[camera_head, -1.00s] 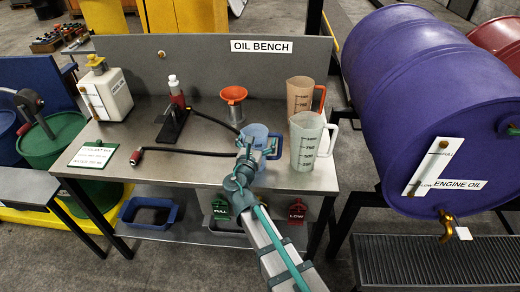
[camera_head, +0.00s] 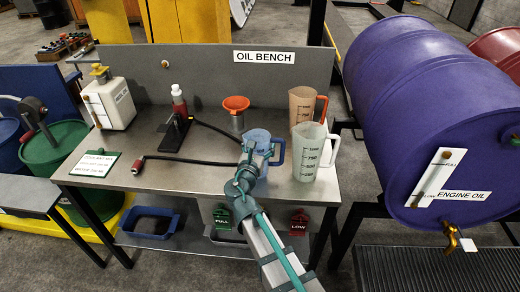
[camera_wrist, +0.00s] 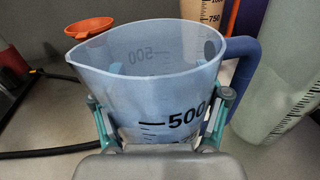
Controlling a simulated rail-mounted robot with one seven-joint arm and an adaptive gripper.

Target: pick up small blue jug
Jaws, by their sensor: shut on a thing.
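The small blue jug (camera_head: 256,139) stands upright at the front right part of the steel bench. In the wrist view the blue jug (camera_wrist: 150,75) fills the middle, with its spout to the left, its dark blue handle to the right and a 500 mark facing me. My gripper (camera_wrist: 162,125) is shut on the jug's body, one finger on each side. In the head view my gripper (camera_head: 250,155) is at the jug, and my arm covers part of it. Whether the jug's base touches the bench is hidden.
A clear measuring jug (camera_head: 310,152) stands close on the right, with an orange-handled jug (camera_head: 302,106) behind it. An orange funnel (camera_head: 236,104) stands behind left. A black hose with a red tip (camera_head: 137,166) lies on the bench (camera_head: 150,184). The purple drum (camera_head: 430,90) is at right.

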